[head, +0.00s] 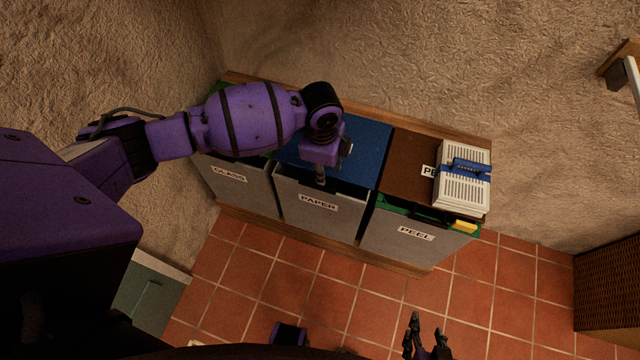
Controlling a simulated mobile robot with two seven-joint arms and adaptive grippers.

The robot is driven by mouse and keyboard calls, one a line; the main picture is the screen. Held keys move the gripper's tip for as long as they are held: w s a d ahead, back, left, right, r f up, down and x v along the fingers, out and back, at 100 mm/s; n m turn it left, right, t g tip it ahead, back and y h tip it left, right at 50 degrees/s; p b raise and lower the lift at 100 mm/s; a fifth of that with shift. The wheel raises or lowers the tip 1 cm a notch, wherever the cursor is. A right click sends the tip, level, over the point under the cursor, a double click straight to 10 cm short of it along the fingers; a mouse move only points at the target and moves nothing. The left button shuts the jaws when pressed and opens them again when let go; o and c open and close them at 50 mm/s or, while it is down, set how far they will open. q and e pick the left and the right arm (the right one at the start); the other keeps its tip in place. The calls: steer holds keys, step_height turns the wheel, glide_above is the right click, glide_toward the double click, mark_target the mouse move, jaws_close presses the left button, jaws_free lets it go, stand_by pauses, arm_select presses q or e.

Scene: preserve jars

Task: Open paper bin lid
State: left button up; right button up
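The paper bin (315,209) is the middle of three grey bins, with a PAPER label on its front. Its blue lid (365,148) shows to the right of my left arm; the arm hides part of it. A dark strip shows between the lid's front edge and the bin front; I cannot tell how far the lid is raised. My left gripper (320,177) is at the lid's front edge, just above the label. Its fingers are small and seen nearly end-on, so contact and opening are unclear. My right gripper (426,335) is low in the picture, fingers apart and empty, away from the bins.
The glass bin (241,185) stands left, largely under my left arm. The peel bin (405,236) stands right, with a brown lid (409,165) carrying a white slatted box (462,188) with a blue handle. Green and yellow items show at its front. Red floor tiles (300,262) are clear in front.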

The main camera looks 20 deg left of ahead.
mark_target(321, 187)
arm_select(q)
steer(key=shift+s+a+r, duration=0.1)
steer(key=shift+s+a, duration=0.2)
steer(key=shift+s, duration=0.1)
steer(key=shift+f+m, duration=0.3)
steer(key=shift+f, duration=0.05)
step_height(321, 187, down, 6)
steer(key=shift+w+f+b, duration=0.1)
steer(key=shift+w+b, duration=0.05)
steer(key=shift+b, duration=0.3)
steer(key=shift+d+f, duration=0.1)
steer(key=shift+f, duration=0.35)
arm_select(e)
steer(key=shift+w+d+f, duration=0.1)
steer(key=shift+d+f, duration=0.05)
steer(key=shift+f, duration=0.35)
arm_select(q)
steer(key=c, duration=0.6)
jaws_close()
